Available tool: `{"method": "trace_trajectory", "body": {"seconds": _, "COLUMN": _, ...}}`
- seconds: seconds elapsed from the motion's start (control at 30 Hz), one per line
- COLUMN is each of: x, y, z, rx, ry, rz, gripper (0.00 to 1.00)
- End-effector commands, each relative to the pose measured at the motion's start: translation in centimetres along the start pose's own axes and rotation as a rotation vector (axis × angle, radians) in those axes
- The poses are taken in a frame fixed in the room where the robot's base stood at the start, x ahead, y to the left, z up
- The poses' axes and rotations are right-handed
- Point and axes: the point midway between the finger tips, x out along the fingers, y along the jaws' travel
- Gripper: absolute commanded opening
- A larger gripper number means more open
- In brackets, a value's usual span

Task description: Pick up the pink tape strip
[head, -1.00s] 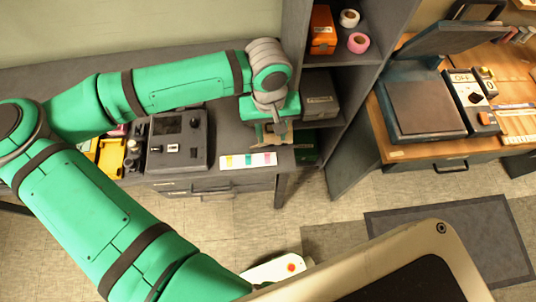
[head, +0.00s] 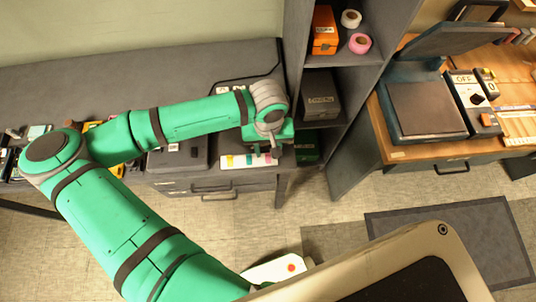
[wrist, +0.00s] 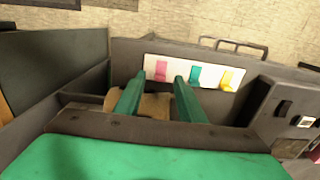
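The pink tape strip (wrist: 161,71) lies on a white card (wrist: 213,74) at the bench's front edge, beside a teal strip (wrist: 195,74) and a yellow strip (wrist: 227,80). My gripper (wrist: 160,79) is open and empty in the wrist view. Its two green fingers are apart, with the pink strip showing between and just beyond their tips. In the head view my gripper (head: 273,150) is over the right end of the white card (head: 238,162) and largely hides the pink strip there. The height of the fingertips above the card is hard to tell.
A tan object (wrist: 155,106) shows between my fingers. A dark device (wrist: 290,112) stands on the bench beside the card. In the head view a shelf unit (head: 345,95) rises close to the right of my gripper, holding an orange box (head: 324,32) and a pink tape roll (head: 360,43).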

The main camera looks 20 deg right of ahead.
Motion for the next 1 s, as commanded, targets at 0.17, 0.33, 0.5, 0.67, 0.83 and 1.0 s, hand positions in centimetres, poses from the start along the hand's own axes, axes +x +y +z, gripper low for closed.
{"method": "trace_trajectory", "body": {"seconds": 0.17, "x": 0.91, "y": -0.02, "z": 0.0, "rx": -0.001, "ry": 0.0, "rz": -0.001, "gripper": 0.36}}
{"method": "trace_trajectory", "body": {"seconds": 0.33, "x": 0.9, "y": -0.02, "z": -0.01, "rx": 0.0, "ry": 0.0, "rz": -0.001, "gripper": 0.36}}
{"method": "trace_trajectory", "body": {"seconds": 0.5, "x": 0.88, "y": -0.01, "z": -0.01, "rx": 0.0, "ry": 0.0, "rz": 0.0, "gripper": 0.0}}
{"method": "trace_trajectory", "body": {"seconds": 0.67, "x": 0.87, "y": -0.01, "z": -0.01, "rx": 0.0, "ry": 0.0, "rz": 0.0, "gripper": 0.0}}
{"method": "trace_trajectory", "body": {"seconds": 0.83, "x": 0.82, "y": 0.0, "z": -0.01, "rx": 0.0, "ry": 0.0, "rz": 0.0, "gripper": 0.0}}
{"method": "trace_trajectory", "body": {"seconds": 1.0, "x": 0.17, "y": 0.04, "z": -0.05, "rx": 0.002, "ry": 0.001, "rz": -0.001, "gripper": 0.0}}
